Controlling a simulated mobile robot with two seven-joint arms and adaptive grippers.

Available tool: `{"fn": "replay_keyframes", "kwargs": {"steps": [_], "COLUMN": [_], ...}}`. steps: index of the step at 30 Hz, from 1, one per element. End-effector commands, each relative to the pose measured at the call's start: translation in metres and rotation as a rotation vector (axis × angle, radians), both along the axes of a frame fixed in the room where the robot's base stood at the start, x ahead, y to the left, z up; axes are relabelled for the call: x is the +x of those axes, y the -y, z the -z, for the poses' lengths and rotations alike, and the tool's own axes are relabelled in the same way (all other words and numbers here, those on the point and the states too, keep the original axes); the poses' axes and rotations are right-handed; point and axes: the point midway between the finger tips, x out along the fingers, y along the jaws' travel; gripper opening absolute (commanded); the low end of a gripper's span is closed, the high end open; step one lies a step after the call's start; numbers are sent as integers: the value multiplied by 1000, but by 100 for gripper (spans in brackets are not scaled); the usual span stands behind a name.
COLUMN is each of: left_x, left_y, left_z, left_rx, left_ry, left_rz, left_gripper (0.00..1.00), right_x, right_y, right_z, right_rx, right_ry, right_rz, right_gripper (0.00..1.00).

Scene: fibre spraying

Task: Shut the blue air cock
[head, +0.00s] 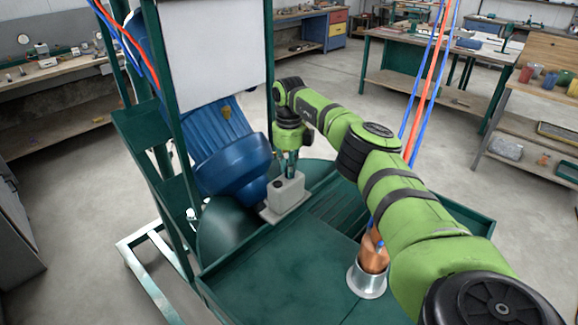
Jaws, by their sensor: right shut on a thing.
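My right gripper (290,168) points down at the top of a small grey block (288,193) on the green machine deck. Its fingers are shut on a small part at the block's top. That part is mostly hidden by the fingers, and I cannot make out its shape or colour. I cannot clearly pick out the blue air cock anywhere in the head view. My left gripper is not in view.
A large blue motor-like drum (225,145) stands close left of the block, beside a green frame post (174,110). A copper-coloured piece (373,258) sits in a metal cup (366,283) under my right arm. Blue and red hoses (425,80) hang at the right. The front deck (285,275) is clear.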

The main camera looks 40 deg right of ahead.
Motion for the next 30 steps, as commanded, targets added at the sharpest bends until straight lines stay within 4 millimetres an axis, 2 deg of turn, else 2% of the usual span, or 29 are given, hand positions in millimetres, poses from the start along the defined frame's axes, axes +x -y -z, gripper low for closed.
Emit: {"fn": "replay_keyframes", "kwargs": {"steps": [10, 25, 26, 27, 30], "left_x": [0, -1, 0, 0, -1], "left_y": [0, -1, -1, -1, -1], "left_z": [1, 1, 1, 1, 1], "left_rx": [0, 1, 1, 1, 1], "left_ry": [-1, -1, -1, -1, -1], "left_rz": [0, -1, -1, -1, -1], "left_gripper": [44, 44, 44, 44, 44], "right_x": [0, 0, 0, 0, 0], "right_y": [-1, -1, -1, -1, -1], "right_z": [1, 1, 1, 1, 1], "right_rx": [0, 1, 1, 1, 1], "right_ry": [1, 1, 1, 1, 1], "right_rz": [-124, -143, -143, -143, -142], "right_gripper": [0, 0, 28, 44, 44]}}
